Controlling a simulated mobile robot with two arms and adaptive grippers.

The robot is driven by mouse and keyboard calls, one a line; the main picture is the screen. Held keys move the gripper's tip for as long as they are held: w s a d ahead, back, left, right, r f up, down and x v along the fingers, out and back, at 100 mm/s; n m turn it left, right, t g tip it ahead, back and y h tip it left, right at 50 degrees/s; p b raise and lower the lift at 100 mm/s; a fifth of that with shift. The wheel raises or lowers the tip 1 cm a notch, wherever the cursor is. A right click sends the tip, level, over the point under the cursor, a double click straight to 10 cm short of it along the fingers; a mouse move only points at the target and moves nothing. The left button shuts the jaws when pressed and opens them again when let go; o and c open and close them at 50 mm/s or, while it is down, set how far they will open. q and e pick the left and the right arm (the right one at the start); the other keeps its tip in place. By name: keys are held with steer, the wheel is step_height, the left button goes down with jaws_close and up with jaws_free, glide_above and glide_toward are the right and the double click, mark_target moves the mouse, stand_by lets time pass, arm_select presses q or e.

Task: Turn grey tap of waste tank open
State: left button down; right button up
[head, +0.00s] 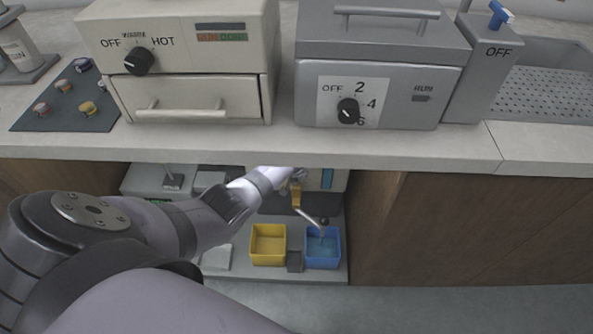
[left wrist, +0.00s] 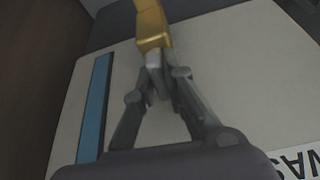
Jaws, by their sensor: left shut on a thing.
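The waste tank (left wrist: 235,65) is a cream box under the counter, with a blue strip and partly visible upside-down lettering in the left wrist view. Its front also shows below the counter edge in the head view (head: 340,181). A brass tap body (left wrist: 153,28) stands out from it, with the small grey tap handle (left wrist: 153,60) at its end. My left gripper (left wrist: 160,75) is shut on the grey handle, its fingers on either side. In the head view my left gripper (head: 282,176) is small beside the brass part (head: 296,194). My right gripper is out of view.
Below the tap are a yellow bin (head: 268,246) and a blue bin (head: 322,248) on a low shelf. Wooden cabinet panels (head: 460,225) close off the right. Two machines with dials stand on the counter.

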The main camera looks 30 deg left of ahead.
arm_select(q)
steer(key=shift+n, duration=0.6)
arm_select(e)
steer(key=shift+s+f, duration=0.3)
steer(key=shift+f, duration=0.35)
arm_select(q)
steer(key=c, duration=1.7)
jaws_free()
steer(key=shift+r, duration=0.1)
steer(key=shift+d+v, duration=0.15)
steer(key=shift+v, duration=2.8)
steer(key=shift+d+v, duration=0.1)
steer(key=shift+v, duration=2.8)
steer(key=shift+w, duration=0.2)
